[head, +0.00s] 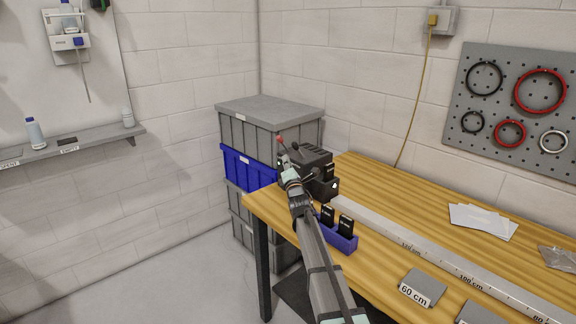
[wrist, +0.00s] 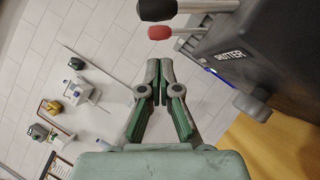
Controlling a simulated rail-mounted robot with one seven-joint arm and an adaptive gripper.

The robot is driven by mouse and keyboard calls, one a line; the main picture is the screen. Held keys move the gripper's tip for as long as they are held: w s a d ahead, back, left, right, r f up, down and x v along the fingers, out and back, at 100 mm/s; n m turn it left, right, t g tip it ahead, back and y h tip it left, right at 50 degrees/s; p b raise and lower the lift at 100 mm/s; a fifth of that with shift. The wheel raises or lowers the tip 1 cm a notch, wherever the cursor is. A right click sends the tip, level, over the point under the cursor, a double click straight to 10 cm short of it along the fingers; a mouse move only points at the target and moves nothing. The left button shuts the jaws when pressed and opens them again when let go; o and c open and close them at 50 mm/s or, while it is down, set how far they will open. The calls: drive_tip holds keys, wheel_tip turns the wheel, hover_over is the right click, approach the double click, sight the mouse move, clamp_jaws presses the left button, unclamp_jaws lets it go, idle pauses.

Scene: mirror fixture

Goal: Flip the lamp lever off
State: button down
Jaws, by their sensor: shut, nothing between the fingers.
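A dark box-shaped device (head: 313,157) stands at the far left end of the wooden bench. In the wrist view, the device (wrist: 265,50) fills the upper right, with lettering that reads "UTTER", partly cut off. Two levers stick out from it to the left: a red-tipped lever (wrist: 161,32) and a black-tipped lever (wrist: 158,9) above it in the picture. I cannot read which one is the lamp lever. A red tip (head: 281,139) also shows in the head view. My gripper (wrist: 159,66) is shut and empty, its fingertips just below the red tip in the picture; contact is not clear.
Stacked grey and blue crates (head: 262,107) stand behind the device. A blue holder (head: 338,239) with black items sits near the bench's front edge. A long metal rail (head: 400,240) runs along the bench (head: 385,190). A pegboard (head: 515,115) with rings hangs on the wall.

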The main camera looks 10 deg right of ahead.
sight(281, 141)
drive_tip(key=p+x, duration=0.3)
drive_tip(key=x, duration=0.6)
drive_tip(key=shift+w, duration=0.1)
